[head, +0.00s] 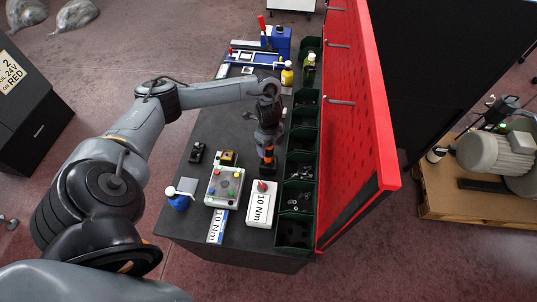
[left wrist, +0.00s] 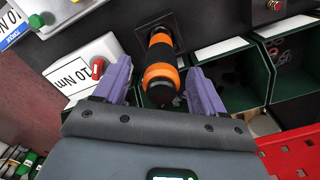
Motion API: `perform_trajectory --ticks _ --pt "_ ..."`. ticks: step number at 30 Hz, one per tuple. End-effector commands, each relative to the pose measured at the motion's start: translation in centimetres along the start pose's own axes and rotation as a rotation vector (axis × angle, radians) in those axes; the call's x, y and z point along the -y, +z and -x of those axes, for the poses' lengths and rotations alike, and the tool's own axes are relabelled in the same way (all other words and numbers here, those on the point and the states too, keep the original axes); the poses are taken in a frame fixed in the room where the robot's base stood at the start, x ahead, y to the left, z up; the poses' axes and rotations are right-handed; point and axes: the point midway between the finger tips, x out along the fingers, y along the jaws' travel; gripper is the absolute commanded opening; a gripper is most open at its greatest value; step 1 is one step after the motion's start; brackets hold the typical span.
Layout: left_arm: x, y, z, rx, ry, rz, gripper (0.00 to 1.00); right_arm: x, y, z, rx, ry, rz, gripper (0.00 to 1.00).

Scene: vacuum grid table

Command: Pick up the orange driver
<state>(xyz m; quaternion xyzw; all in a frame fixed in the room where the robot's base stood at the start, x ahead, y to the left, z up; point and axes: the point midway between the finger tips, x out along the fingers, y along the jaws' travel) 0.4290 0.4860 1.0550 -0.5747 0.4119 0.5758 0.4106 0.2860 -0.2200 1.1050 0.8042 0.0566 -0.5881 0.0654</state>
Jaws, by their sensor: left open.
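The orange driver (head: 268,153), black with orange bands, stands upright in a dark square holder on the table beside the green bins. In the left wrist view the driver (left wrist: 160,62) shows large, its lower end at the dark square holder (left wrist: 155,24). My left gripper (head: 267,138) is above the driver in the head view. In the left wrist view its two purple fingers (left wrist: 158,72) are apart, one on each side of the driver, with a visible gap on both sides. My right gripper is not in view.
Green bins (head: 295,229) line the table's right edge, with a red perforated panel (head: 350,120) behind them. A white box labelled 10 Nm (head: 262,204) and a button box (head: 224,187) stand in front.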

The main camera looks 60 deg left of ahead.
Motion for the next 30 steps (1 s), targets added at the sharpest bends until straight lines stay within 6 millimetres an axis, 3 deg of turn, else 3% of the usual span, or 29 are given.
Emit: perform_trajectory --ticks 6,14,27,30 --pt "0.0 0.0 -1.9 0.001 -0.001 0.002 0.7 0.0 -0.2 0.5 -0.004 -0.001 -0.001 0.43" --pt "0.1 0.0 -2.2 0.001 -0.002 0.0 0.7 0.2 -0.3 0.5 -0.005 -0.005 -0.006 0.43" --pt "0.1 0.0 -2.2 0.0 -0.002 0.0 0.06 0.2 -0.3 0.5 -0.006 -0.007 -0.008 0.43" --pt "0.1 0.0 -2.1 0.0 -0.004 0.001 0.0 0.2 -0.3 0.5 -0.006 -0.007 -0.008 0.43"
